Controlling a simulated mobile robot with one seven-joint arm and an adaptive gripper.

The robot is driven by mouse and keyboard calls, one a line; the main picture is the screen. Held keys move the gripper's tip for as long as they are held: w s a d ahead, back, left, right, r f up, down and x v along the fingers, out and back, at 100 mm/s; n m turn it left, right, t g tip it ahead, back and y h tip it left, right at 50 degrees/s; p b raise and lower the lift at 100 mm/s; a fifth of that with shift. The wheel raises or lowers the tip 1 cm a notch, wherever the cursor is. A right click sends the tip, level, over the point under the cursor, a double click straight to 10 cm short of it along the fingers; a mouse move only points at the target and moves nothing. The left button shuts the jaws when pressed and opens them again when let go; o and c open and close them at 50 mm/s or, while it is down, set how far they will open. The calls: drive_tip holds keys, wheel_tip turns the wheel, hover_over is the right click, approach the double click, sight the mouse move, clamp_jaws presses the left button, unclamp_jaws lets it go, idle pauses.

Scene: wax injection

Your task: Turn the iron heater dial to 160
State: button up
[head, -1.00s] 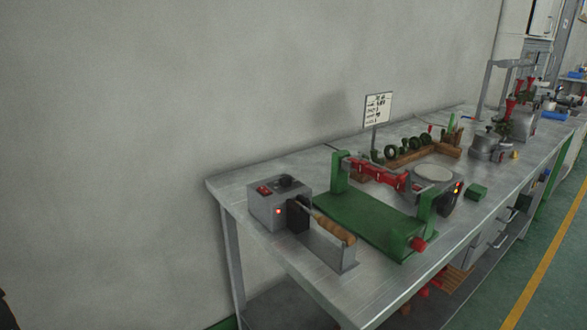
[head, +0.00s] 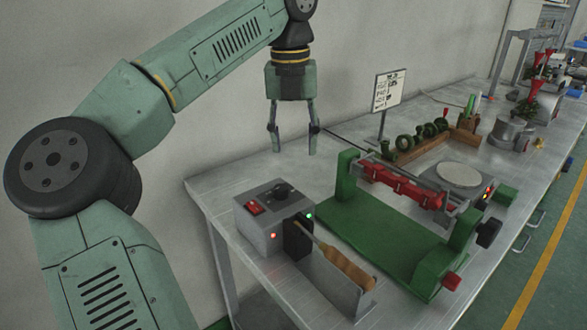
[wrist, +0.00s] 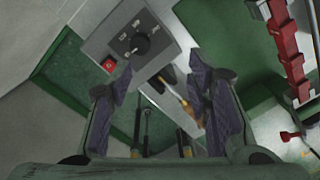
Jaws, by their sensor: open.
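The iron heater (head: 262,215) is a grey box at the near left end of the metal table. Its black dial (head: 283,190) sits on the top face beside a red switch (head: 254,208). In the wrist view the dial (wrist: 141,44) shows with number marks around it, too small to read surely. The iron (head: 345,268) with a wooden handle rests in its holder at the heater's front. My gripper (head: 294,150) points down, open and empty, above and behind the heater, apart from the dial. In the wrist view my gripper's fingers (wrist: 165,95) are spread below the dial.
A green fixture (head: 385,235) with a red clamp bar stands right of the heater. A sign (head: 389,90) on a post stands behind it, near green rings (head: 405,145) on a wooden rack. Bare table lies behind the heater.

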sight(281, 187)
drive_tip(key=shift+n+y, duration=0.4)
drive_tip(key=shift+y, duration=0.2)
drive_tip(key=a+f, duration=0.1)
drive_tip(key=f, duration=0.2)
drive_tip(key=f+p, duration=0.1)
drive_tip(key=f, duration=0.3)
drive_tip(key=a+f, duration=0.1)
drive_tip(key=f, duration=0.2)
drive_tip(key=shift+w+a+f+p, duration=0.1)
drive_tip(key=shift+a+f+p, duration=0.05)
drive_tip(key=shift+a+p, duration=0.15)
drive_tip(key=shift+c, duration=0.6)
clamp_jaws()
